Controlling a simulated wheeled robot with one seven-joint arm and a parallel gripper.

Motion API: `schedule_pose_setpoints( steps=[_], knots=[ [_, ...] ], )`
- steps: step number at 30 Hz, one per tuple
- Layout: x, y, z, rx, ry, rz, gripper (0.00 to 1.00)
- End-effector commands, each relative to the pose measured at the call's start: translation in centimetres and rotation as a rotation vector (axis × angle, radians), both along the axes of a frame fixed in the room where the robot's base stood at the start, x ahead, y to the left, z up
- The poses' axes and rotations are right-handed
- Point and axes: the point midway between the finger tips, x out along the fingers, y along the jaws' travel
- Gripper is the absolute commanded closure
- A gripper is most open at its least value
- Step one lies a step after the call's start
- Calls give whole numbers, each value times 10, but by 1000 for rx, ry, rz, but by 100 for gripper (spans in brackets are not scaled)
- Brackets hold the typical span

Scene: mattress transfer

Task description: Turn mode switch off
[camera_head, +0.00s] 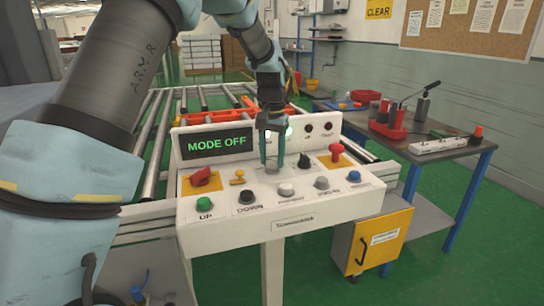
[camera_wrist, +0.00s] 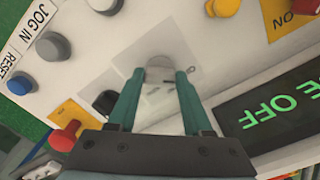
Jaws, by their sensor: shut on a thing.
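The white control panel (camera_head: 305,215) stands in front of me, with a display (camera_head: 217,143) reading "MODE OFF" in green. My gripper (camera_head: 272,166) points down at the middle of the panel, its green fingers close together around the mode switch. In the wrist view my gripper (camera_wrist: 160,78) has its fingers on either side of the grey mode switch (camera_wrist: 159,67). The fingers partly hide the switch, and its pointing direction cannot be told. The display (camera_wrist: 275,112) also shows at the right of the wrist view, partly cut off.
Near my gripper are a red knob (camera_head: 201,177), a yellow knob (camera_head: 238,177), a black knob (camera_head: 304,162) and a red mushroom button (camera_head: 336,151). A row of buttons, including a green one (camera_head: 204,204), runs along the front. A roller conveyor (camera_head: 152,150) lies behind.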

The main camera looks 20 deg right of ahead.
Motion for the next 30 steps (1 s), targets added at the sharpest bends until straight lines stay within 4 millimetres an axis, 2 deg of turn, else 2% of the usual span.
schedule_pose_setpoints(
  steps=[11, 12, 19, 26, 30],
  knots=[
    [1, -1, 0, -3, -1, 6, 100],
    [1, -1, 0, -2, -2, 6, 46],
    [0, 0, 0, -1, -1, 4, 20],
    [0, 0, 0, -1, -1, 4, 20],
    [1, -1, 8, -3, -3, 4, 20]
  ],
)
